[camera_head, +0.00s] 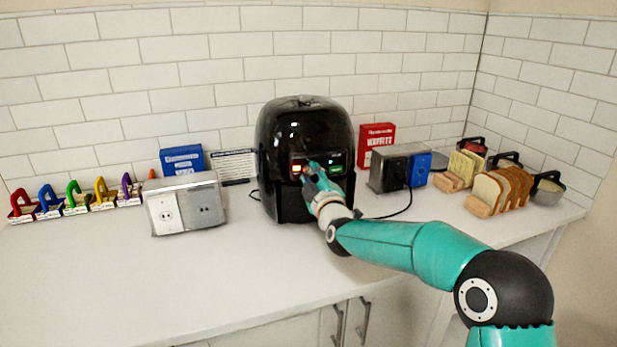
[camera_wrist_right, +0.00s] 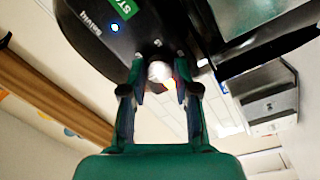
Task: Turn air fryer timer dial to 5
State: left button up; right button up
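The black air fryer (camera_head: 290,130) stands against the back wall, its front panel lit red and green. My right gripper (camera_head: 310,172) reaches its front panel; the arm comes in from the right. In the right wrist view, the fingers of my right gripper (camera_wrist_right: 160,78) stand on both sides of a small pale round timer dial (camera_wrist_right: 160,71) and appear to be closed on it. The air fryer (camera_wrist_right: 90,8) fills the top there, with a blue light and a green label. The dial's marks cannot be read. My left gripper is not in view.
A silver outlet box (camera_head: 184,204) stands left of the fryer. A steel toaster (camera_head: 388,172), a blue box (camera_head: 420,170) and bread in wooden racks (camera_head: 502,189) stand to the right. The front counter (camera_head: 200,280) is clear.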

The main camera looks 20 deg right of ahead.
jog(key=o, duration=0.4)
jog(key=shift+d, duration=0.15)
jog(key=shift+s, duration=0.1)
jog(key=s, duration=1.1)
jog(key=shift+s+a+f, duration=0.3)
jog(key=shift+s+f, duration=0.1)
